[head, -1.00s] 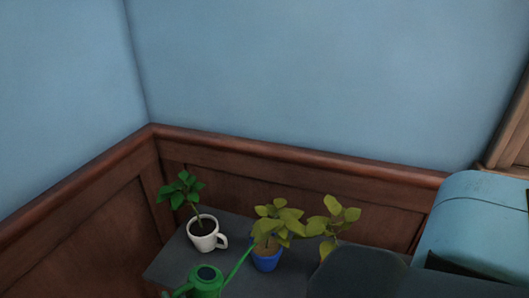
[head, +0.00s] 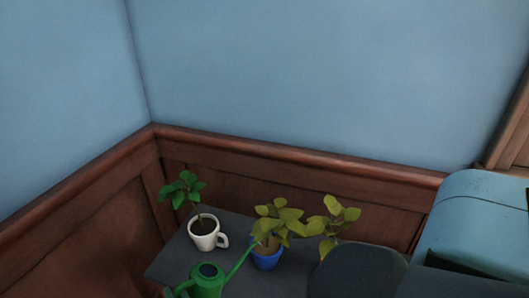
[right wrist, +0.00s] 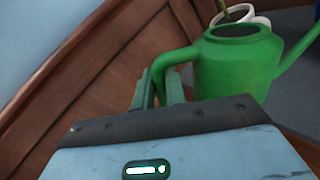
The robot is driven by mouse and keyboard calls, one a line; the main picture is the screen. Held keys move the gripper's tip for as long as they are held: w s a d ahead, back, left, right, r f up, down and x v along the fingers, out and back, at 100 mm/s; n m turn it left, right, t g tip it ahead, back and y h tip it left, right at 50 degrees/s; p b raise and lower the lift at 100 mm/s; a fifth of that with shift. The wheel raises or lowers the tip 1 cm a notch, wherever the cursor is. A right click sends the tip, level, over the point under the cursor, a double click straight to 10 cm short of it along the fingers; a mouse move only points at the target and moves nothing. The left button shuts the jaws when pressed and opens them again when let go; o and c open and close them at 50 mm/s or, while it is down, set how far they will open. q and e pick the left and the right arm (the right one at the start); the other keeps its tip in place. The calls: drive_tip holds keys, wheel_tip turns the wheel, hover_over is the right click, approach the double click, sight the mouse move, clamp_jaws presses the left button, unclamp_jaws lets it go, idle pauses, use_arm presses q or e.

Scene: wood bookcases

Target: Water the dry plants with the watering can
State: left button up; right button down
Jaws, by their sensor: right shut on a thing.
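The green watering can (head: 209,286) is at the bottom of the head view, its spout reaching right and up to the blue pot (head: 267,260). The pot holds a plant with yellowish leaves (head: 279,219). The spout tip overlaps these leaves; contact is unclear. Another yellowish plant (head: 340,214) stands to the right, its pot hidden by a dark rounded shape. A white mug (head: 205,238) holds a plant with green leaves (head: 183,188). My right gripper (right wrist: 168,88) is shut on the can's handle in the right wrist view. My left gripper is out of view.
The plants stand on a dark grey tabletop (head: 176,262) in a room corner. Brown wood panelling (head: 290,170) runs close behind and to the left, with blue wall above. The dark rounded shape (head: 357,273) covers the table's right side.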

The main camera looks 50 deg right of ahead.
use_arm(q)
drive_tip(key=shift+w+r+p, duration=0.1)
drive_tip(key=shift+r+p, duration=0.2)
use_arm(e)
drive_tip(key=shift+d+r, duration=0.25)
drive_tip(key=shift+r, duration=0.3)
idle(0.6)
